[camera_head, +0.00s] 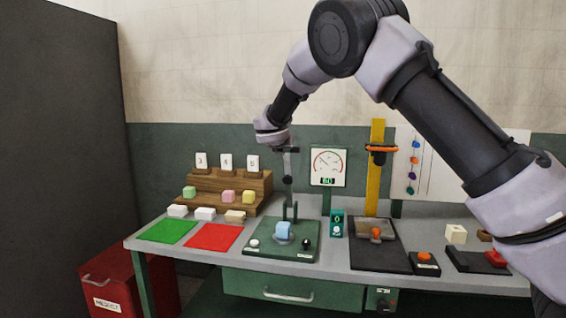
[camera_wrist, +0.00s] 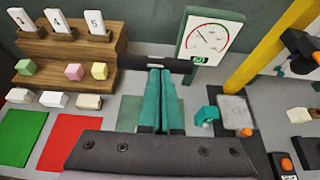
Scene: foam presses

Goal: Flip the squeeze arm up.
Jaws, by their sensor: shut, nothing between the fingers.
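The squeeze arm (camera_head: 288,166) is a thin grey bar standing about upright over the green press base (camera_head: 265,250), hinged at short green posts. A dark crossbar shows at its top, and a black disc sits partway along it. A light blue block (camera_head: 283,230) rests on the base. My gripper (camera_head: 280,146) is shut and empty, high at the top end of the squeeze arm. In the wrist view its teal fingers (camera_wrist: 163,72) are together, with the dark crossbar (camera_wrist: 122,63) just behind their tips. I cannot tell whether they touch. The block is hidden there.
Green (camera_head: 168,231) and red (camera_head: 214,237) mats lie left on the bench, near a stepped wooden rack (camera_head: 232,183) with coloured blocks. A gauge (camera_head: 328,166) stands behind. A yellow post (camera_head: 375,170) and dark press plate are right. A red bin (camera_head: 125,285) stands below left.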

